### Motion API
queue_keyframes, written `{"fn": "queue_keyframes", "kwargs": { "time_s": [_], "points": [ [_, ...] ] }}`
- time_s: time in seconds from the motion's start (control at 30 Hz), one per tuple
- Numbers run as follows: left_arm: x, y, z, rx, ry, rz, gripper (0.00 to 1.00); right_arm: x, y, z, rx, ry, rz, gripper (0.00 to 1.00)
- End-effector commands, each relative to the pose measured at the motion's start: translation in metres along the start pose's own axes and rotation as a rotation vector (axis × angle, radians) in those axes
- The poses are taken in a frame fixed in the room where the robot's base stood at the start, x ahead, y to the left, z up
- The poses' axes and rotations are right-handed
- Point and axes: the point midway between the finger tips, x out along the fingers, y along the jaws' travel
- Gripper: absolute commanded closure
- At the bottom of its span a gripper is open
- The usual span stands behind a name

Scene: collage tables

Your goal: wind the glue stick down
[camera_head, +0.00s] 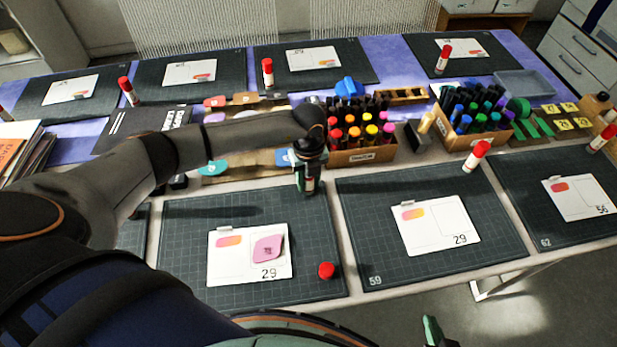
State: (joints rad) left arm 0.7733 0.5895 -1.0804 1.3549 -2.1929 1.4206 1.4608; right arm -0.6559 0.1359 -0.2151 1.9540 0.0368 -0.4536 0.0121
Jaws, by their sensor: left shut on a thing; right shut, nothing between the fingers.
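My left gripper (307,178) reaches over the far edge of the near-left mat (185,255) and is shut on a glue stick (310,185). Only a small part of the stick shows between the fingers, so how far its glue is out cannot be seen. A loose red cap (326,270) lies on the same mat, to the right of a white card (225,268) marked 29 with a pink piece on it. My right gripper (437,333) shows only partly at the bottom edge, shut and empty, away from the mats.
Capped glue sticks (477,156) stand by other mats. A blue tray (525,84) is at the back right.

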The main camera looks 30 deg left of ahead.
Motion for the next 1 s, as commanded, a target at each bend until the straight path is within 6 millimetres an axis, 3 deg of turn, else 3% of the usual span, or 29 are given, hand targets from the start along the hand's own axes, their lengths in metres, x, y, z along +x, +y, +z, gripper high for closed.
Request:
{"fn": "queue_keyframes", "kwargs": {
  "time_s": [0.47,1.0],
  "points": [
    [-0.001,0.002,-0.002,-0.430,0.003,0.007,1.00,-0.020,-0.002,-0.022,0.000,0.000,0.000,1.00],
    [0.002,0.001,-0.002,-0.841,0.002,0.005,1.00,-0.018,-0.002,-0.020,0.000,0.001,0.000,1.00]
  ]
}}
